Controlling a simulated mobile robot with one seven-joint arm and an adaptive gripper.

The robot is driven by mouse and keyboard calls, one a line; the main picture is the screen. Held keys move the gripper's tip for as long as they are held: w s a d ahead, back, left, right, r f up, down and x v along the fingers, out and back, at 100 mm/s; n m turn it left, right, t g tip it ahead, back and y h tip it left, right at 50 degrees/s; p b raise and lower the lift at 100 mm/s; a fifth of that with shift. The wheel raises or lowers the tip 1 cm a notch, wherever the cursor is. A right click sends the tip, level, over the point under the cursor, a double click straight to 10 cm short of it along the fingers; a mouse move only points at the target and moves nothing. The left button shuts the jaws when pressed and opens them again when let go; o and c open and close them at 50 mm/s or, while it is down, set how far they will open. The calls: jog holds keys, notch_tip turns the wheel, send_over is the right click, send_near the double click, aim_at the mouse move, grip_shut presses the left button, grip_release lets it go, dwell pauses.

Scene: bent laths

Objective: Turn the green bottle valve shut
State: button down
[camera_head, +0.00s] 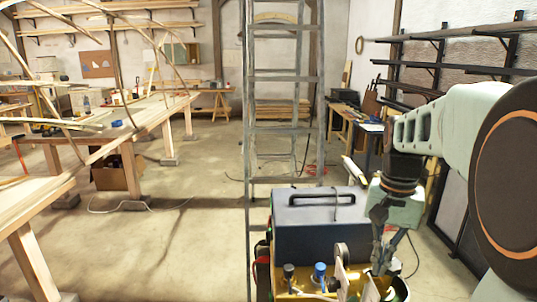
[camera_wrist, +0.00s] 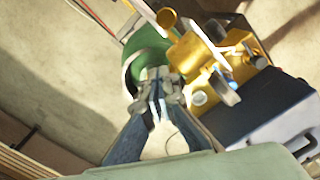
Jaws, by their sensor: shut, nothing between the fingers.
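The green bottle (camera_wrist: 150,40) shows in the wrist view as a rounded green shape beyond my gripper (camera_wrist: 160,78). A pale band curves along its left side. I cannot tell whether the fingertips touch the bottle. Brass-yellow fittings (camera_wrist: 190,52) stand right beside the bottle. The bottle's own valve is not clearly made out; my fingers cover part of that area.
A dark box with a handle (camera_head: 318,222) stands directly behind the yellow tray (camera_head: 300,283), which holds blue and black knobs. A stepladder (camera_head: 283,78) stands behind the box. A wooden bench (camera_head: 150,112) with bent laths is at left. Open floor (camera_head: 175,235) lies between.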

jog(key=shift+s+a, duration=0.1)
jog(key=shift+a, duration=0.05)
notch_tip(320, 180, up, 6)
jog(key=p, duration=0.5)
jog(key=shift+s, duration=0.1)
